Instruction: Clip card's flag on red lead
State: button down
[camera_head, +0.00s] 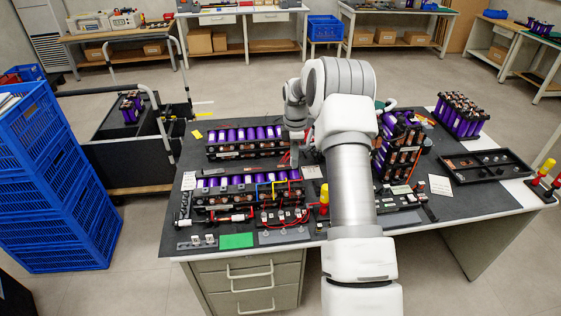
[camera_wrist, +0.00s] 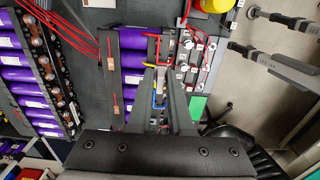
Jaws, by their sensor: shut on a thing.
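My gripper (camera_wrist: 161,68) is shut, its two long grey fingers converging over the front battery module in the wrist view. A blue lead (camera_wrist: 154,101) shows between the fingers. In the head view the red lead (camera_head: 291,182), yellow lead (camera_head: 275,188) and blue lead (camera_head: 260,187) rise from the same module. A white card (camera_head: 312,172) lies on the bench to the right of it; its print is unreadable.
A second module (camera_head: 245,140) stands behind. A block with looping red wires (camera_head: 283,216), a green pad (camera_head: 237,241) and a grey strip with small pale pieces (camera_head: 196,242) lie along the front edge.

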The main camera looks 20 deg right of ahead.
jog(key=shift+w+d, duration=0.15)
jog(key=shift+d, duration=0.4)
jog(key=b, duration=0.3)
send_over(296, 180)
jog(key=shift+f, duration=2.6)
jog(key=shift+f, duration=0.25)
jog(key=shift+f+b, duration=0.3)
jog(key=shift+f+b, duration=0.35)
jog(key=shift+f, duration=0.25)
